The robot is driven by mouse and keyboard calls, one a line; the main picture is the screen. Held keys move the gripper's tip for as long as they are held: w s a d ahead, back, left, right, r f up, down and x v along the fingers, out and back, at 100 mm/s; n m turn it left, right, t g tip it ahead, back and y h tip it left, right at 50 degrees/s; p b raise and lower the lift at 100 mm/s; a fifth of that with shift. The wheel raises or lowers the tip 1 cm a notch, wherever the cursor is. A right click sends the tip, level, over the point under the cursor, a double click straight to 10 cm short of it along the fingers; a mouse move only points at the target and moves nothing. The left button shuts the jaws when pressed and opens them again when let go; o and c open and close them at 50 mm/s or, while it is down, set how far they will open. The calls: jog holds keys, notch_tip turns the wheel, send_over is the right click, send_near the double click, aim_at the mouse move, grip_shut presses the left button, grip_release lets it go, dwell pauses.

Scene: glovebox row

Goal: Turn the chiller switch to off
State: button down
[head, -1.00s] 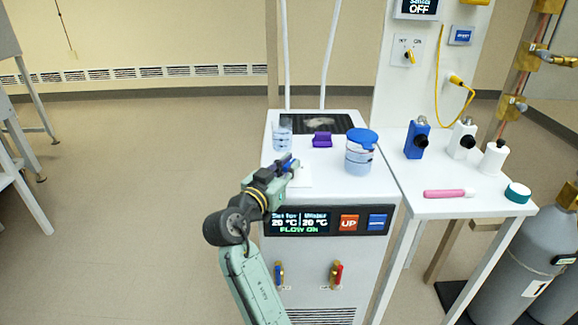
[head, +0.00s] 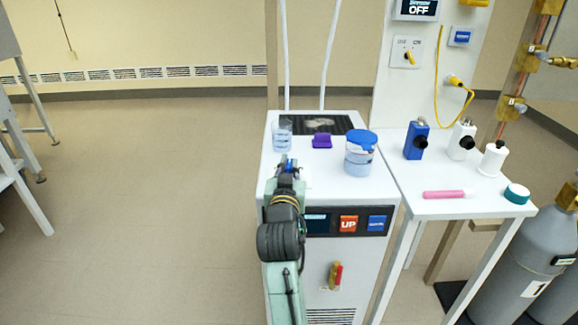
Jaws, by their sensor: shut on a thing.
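The chiller (head: 350,270) is a white cabinet with a dark front panel (head: 320,222) carrying a display, an orange UP button and a blue button. My arm hides the left of the display. A yellow knob switch (head: 408,57) sits on a white plate on the upright panel at the back right; its small labels are too blurred to read surely. My gripper (head: 289,166) is over the chiller's top, left of the jar, far from that switch. It is shut on a small blue thing (head: 289,163), mostly hidden by the fingers.
A beaker (head: 282,136), a purple block (head: 322,141) and a blue-lidded jar (head: 361,155) stand on the chiller. A screen (head: 417,10) reads OFF. Gas cylinders stand at right.

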jog(key=shift+n+y, duration=0.4)
jog(key=shift+y, duration=0.2)
jog(key=c, duration=1.7)
grip_release()
jog(key=s, duration=0.7)
jog(key=shift+s, duration=0.25)
